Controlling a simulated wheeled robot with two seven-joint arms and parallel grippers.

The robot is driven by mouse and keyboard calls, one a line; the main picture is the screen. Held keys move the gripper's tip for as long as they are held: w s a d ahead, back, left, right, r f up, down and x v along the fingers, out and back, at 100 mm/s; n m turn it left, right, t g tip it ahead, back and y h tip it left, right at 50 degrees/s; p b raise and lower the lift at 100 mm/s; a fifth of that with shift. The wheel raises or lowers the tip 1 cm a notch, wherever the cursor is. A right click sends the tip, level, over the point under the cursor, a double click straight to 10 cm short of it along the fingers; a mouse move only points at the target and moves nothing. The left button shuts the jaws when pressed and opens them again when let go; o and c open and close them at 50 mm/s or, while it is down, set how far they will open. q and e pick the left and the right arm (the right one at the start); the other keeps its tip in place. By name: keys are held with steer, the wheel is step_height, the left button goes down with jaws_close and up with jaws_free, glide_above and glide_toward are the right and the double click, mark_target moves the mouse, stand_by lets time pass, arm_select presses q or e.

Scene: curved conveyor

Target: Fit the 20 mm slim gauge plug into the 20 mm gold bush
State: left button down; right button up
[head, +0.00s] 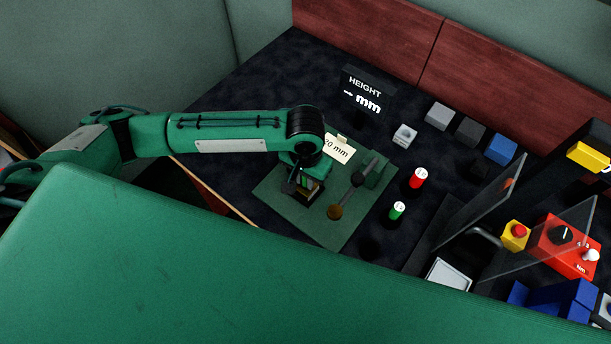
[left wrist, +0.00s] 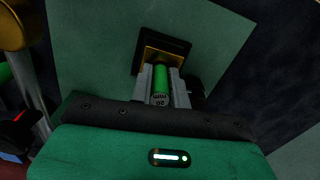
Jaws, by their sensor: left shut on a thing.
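My left gripper (head: 304,186) reaches down over the green base plate (head: 283,212) from the left. In the left wrist view my left gripper (left wrist: 160,88) is shut on a slim green cylinder, the gauge plug (left wrist: 161,78), with a grey marked end facing the camera. Its far end points at a dark square block with gold edges (left wrist: 149,50), which seems to hold the gold bush. The block (head: 314,193) also shows just under the gripper in the head view. The bush's bore is hidden, so I cannot tell whether the plug is inside it. My right gripper is not in view.
A red piece (head: 418,179) and a green piece (head: 397,210) stand to the right. Clear panels (head: 491,205) rise farther right.

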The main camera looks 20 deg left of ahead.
arm_select(q)
steer(key=c, duration=1.3)
jaws_free()
steer(key=shift+f, duration=0.1)
steer(key=shift+c, duration=0.2)
step_height(320, 180, up, 11)
steer(key=shift+r, duration=0.65)
